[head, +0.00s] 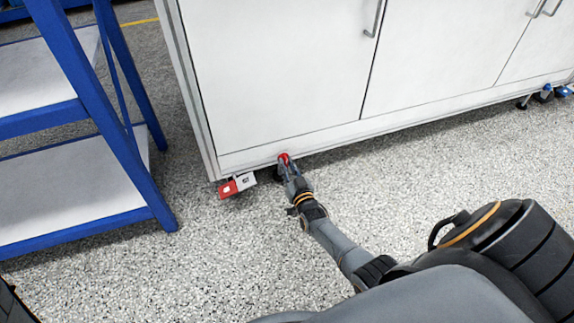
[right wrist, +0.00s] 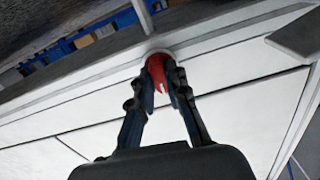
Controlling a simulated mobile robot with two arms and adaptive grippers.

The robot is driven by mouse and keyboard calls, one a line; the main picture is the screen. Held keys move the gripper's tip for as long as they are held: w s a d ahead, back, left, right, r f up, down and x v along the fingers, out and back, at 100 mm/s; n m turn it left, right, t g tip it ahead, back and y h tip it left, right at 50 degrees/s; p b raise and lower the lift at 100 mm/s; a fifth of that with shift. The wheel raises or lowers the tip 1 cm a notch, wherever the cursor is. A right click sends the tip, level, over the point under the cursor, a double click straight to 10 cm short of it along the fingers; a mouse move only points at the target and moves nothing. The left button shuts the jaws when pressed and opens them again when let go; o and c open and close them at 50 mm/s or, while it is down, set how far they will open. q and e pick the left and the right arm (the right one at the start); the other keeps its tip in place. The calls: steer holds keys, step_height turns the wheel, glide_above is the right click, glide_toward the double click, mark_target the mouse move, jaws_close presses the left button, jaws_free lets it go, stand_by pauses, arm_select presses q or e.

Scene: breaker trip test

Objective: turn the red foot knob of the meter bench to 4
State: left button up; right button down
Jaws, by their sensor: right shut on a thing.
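The red foot knob (head: 284,158) sits at the bottom edge of the white meter bench (head: 270,70), near its left front corner. My right gripper (head: 287,166) reaches down to it and is shut on it. In the right wrist view, the red knob (right wrist: 157,70) shows between the two dark fingers of the right gripper (right wrist: 160,85), which hold it from both sides. The fingers hide part of the knob, and I cannot read any number on it. My left gripper is not in view.
A red and white tag (head: 237,185) hangs at the bench's lower left corner, just left of the knob. A blue-framed shelf rack (head: 100,110) stands at the left. More feet or casters (head: 546,93) show under the bench's right end. The speckled floor in front is clear.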

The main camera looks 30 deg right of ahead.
steer(key=c, duration=1.3)
jaws_free()
steer(key=v, duration=0.7)
steer(key=shift+s, duration=0.25)
steer(key=shift+a, duration=0.1)
